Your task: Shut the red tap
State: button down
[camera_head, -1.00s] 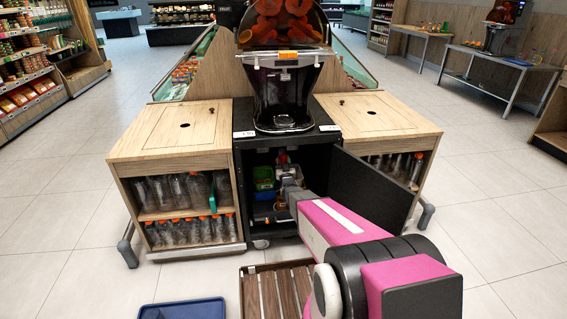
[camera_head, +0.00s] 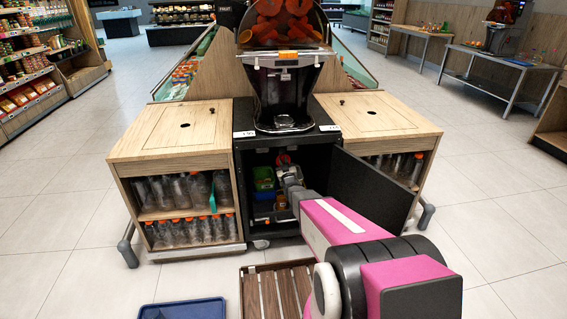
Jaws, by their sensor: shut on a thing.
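The red tap (camera_head: 283,158) shows as a small red shape high inside the open black cabinet, under the juicer (camera_head: 283,85). My gripper (camera_head: 285,167) is at the end of my pink arm, inside the cabinet, right at the tap. It looks shut on the tap, though the fingers are tiny and dark in this view. The tap's exact handle angle is too small to tell.
The black cabinet door (camera_head: 372,190) stands open to the right of my arm. Green and blue containers (camera_head: 263,183) sit inside, left of my gripper. Bottle shelves (camera_head: 188,207) flank the cabinet. A wooden slatted crate (camera_head: 277,292) and a blue tray (camera_head: 183,310) lie on the floor in front.

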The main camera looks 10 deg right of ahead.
jog(key=n+y, duration=0.1)
jog(key=n, duration=0.1)
jog(key=n+g+y, duration=0.1)
jog(key=n, duration=0.2)
jog(key=shift+a+y, duration=0.1)
jog(key=shift+y, duration=0.2)
jog(key=n, duration=0.2)
jog(key=n+g+y, duration=0.1)
jog(key=n, duration=0.1)
jog(key=shift+s+f+n, duration=0.1)
jog(key=shift+f+n, duration=0.05)
jog(key=shift+n, duration=0.25)
jog(key=n+g+y, duration=0.1)
jog(key=n+g, duration=0.1)
jog(key=n, duration=0.2)
jog(key=shift+a, duration=0.15)
jog(key=shift+f+n+g, duration=0.15)
jog(key=shift+n+g, duration=0.25)
jog(key=shift+n, duration=0.65)
jog(key=shift+f+n+g, duration=0.1)
jog(key=shift+n+g, duration=0.3)
jog(key=shift+n, duration=0.65)
jog(key=c, duration=1.1)
grip_release()
